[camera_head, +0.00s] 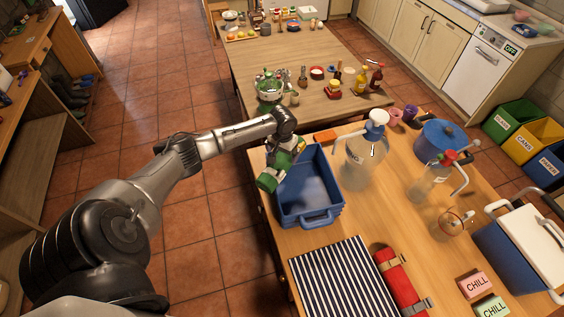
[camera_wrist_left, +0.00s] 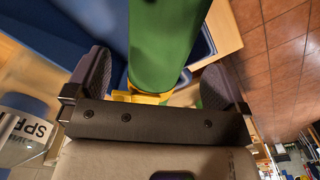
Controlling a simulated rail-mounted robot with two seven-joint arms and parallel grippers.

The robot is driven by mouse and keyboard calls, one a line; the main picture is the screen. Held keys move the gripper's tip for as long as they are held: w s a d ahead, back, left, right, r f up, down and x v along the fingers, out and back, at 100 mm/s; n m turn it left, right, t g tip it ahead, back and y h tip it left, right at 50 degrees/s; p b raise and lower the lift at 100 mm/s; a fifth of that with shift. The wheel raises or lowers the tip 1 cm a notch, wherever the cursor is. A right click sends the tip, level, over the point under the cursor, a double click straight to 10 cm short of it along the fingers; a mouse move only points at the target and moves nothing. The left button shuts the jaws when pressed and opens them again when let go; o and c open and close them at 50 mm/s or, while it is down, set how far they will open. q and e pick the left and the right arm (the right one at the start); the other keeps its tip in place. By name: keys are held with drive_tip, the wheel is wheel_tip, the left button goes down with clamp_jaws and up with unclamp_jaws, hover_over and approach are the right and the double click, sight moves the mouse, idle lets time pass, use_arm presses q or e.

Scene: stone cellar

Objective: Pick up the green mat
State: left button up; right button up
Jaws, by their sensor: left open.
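The green mat (camera_head: 269,181) is a roll at the left side of the blue tray, near the table's left edge. In the left wrist view the green mat (camera_wrist_left: 168,45) runs up between my fingers, with a yellow strap at its near end. My left gripper (camera_head: 284,157) is over the mat, partly hidden in the head view. In the left wrist view my left gripper (camera_wrist_left: 157,72) is open, with one finger on each side of the roll. I cannot tell whether the fingers touch it. My right gripper is not in view.
The blue tray (camera_head: 322,216) is right beside the mat. A striped mat (camera_head: 343,284) and a red roll (camera_head: 402,284) lie nearer. A glass dispenser (camera_head: 362,165) and a blue pot (camera_head: 437,137) stand to the right. Floor (camera_head: 190,225) is open left of the table.

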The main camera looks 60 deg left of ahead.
sight(282, 157)
use_arm(q)
drive_tip(key=shift+s+f, duration=0.1)
drive_tip(key=shift+f, duration=2.6)
